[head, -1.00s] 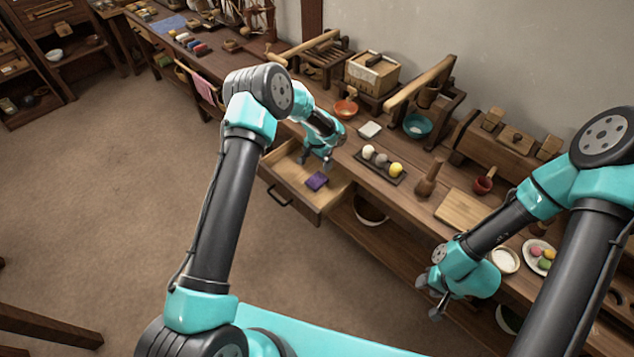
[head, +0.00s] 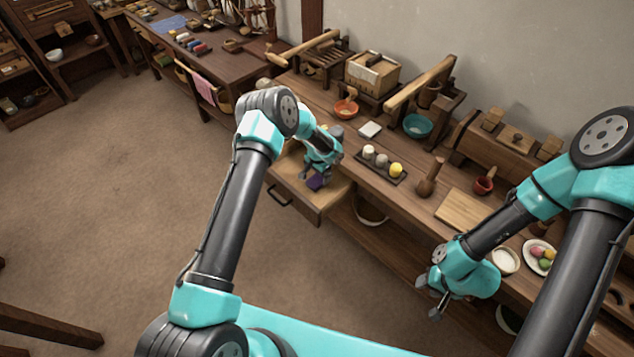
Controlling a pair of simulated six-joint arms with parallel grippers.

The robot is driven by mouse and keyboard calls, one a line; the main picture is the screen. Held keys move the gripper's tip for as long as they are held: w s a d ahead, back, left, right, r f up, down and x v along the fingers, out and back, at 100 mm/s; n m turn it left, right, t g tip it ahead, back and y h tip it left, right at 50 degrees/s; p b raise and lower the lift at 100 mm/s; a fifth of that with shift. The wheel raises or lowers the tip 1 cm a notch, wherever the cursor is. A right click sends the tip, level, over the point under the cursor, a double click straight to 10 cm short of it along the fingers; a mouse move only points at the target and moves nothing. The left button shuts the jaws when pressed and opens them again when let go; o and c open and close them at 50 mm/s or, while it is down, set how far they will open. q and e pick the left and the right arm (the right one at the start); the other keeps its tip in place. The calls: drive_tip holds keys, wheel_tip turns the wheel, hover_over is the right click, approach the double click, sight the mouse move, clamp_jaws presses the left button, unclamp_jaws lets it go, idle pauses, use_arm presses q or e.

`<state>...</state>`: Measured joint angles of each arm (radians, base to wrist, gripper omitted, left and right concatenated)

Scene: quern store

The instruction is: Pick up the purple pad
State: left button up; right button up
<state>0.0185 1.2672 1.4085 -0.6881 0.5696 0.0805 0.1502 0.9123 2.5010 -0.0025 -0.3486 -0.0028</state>
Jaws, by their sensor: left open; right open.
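The purple pad (head: 316,183) lies in the open wooden drawer (head: 327,198) under the workbench. My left gripper (head: 314,181) is open and lowered into the drawer, right at the pad, and covers part of it. I cannot tell whether its fingers touch the pad or stand to either side of it. My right gripper (head: 433,301) is open and empty, in front of the bench's lower right part, well away from the drawer.
A wooden board (head: 463,211) lies further right. The floor (head: 120,200) left of the drawer is clear.

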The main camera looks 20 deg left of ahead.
sight(318, 179)
use_arm(q)
wheel_tip(318, 179, down, 4)
drive_tip(key=shift+f, duration=0.1)
drive_tip(key=shift+c, duration=0.3)
drive_tip(key=c, duration=1)
drive_tip(key=shift+r, duration=0.2)
wheel_tip(318, 179, up, 18)
drive_tip(key=shift+f, duration=0.15)
idle(0.4)
